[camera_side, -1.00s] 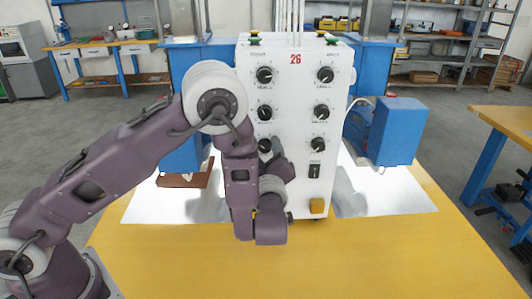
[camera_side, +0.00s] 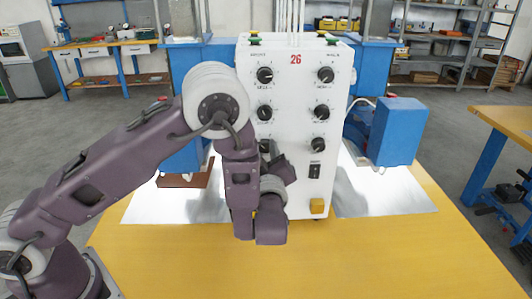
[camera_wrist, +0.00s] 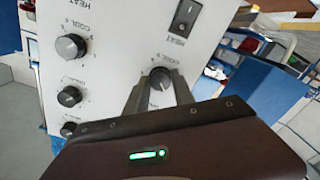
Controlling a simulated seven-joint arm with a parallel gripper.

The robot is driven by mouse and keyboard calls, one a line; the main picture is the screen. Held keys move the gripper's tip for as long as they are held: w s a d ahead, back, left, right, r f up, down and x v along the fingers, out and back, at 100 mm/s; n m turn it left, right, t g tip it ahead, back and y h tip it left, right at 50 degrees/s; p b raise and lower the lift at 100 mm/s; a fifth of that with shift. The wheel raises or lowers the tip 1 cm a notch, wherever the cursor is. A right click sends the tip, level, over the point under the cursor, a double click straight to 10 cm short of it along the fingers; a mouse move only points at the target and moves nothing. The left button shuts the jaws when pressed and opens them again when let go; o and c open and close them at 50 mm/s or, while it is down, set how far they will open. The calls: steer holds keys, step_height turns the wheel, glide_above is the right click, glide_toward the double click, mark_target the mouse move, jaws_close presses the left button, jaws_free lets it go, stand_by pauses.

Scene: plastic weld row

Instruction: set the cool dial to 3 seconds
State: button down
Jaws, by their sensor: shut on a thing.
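A white control panel (camera_side: 291,130) carries round black dials in two columns. My gripper (camera_side: 278,162) is at the lowest left dial (camera_side: 265,145) in the side view and partly hides it. In the wrist view my gripper's two fingers (camera_wrist: 160,90) are shut on a black dial (camera_wrist: 159,77), one finger on each side. The printing near this dial is small, and I cannot read the setting its pointer shows. Three other dials stand to its left in the wrist view, the nearest to the top being a black dial (camera_wrist: 71,46).
A black rocker switch (camera_side: 314,171) and a yellow block (camera_side: 317,206) are low on the panel, right of my gripper. Blue machine parts (camera_side: 397,130) flank the panel. The yellow table (camera_side: 330,260) is clear in front.

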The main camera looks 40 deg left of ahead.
steer(key=m, duration=0.7)
steer(key=shift+f, duration=0.1)
steer(key=m, duration=0.3)
steer(key=shift+s+m, duration=0.1)
steer(key=shift+m, duration=2)
steer(key=c, duration=1.1)
jaws_free()
